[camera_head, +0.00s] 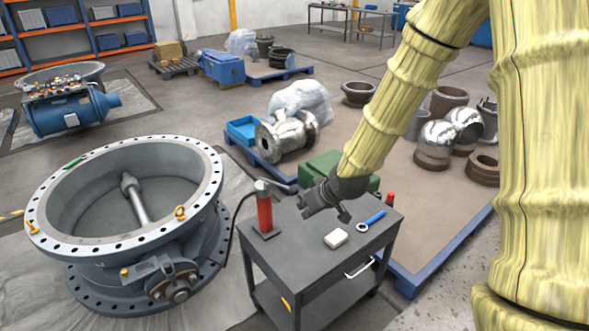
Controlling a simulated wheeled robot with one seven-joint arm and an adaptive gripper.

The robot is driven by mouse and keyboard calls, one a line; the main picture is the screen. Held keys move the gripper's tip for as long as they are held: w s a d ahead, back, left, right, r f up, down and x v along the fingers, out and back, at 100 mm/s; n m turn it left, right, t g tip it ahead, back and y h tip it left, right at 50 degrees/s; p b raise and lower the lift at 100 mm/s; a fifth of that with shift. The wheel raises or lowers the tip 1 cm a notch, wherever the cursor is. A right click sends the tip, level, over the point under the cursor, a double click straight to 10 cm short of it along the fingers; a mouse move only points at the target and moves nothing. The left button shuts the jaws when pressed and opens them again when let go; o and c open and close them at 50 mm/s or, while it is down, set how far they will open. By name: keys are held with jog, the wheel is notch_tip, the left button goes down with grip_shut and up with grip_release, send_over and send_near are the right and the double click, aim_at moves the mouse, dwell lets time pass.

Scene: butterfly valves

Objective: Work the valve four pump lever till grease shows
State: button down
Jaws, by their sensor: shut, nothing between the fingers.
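A red hand pump (265,212) stands upright on the left rear part of a dark grey cart top (312,255). Its dark lever (280,187) reaches right from the pump head toward my gripper. A dark hose runs from the pump down toward the large grey butterfly valve (128,228) at left. My gripper (322,208) is shut and empty, above the cart to the right of the pump. It looks close to the lever's end, but I cannot tell whether they touch. No valve number is readable and no grease is visible.
A green box (320,170) is behind my gripper. A blue-edged pallet (410,285) with metal fittings lies beyond the cart.

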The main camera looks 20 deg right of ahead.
jog(key=w+d+r+p, duration=0.1)
jog(key=r, duration=0.6)
jog(key=w+d+r+t+p, duration=0.1)
jog(key=w+r+p, duration=0.1)
jog(key=r, duration=0.6)
jog(key=shift+w+d+n+t, duration=0.25)
jog(key=shift+d+n+t, duration=0.05)
jog(key=shift+n, duration=0.1)
jog(key=shift+f, duration=0.1)
jog(key=p, duration=0.4)
send_over(295, 187)
jog(key=shift+f, duration=3.55)
jog(key=shift+f+p, duration=0.95)
jog(key=shift+f, duration=1)
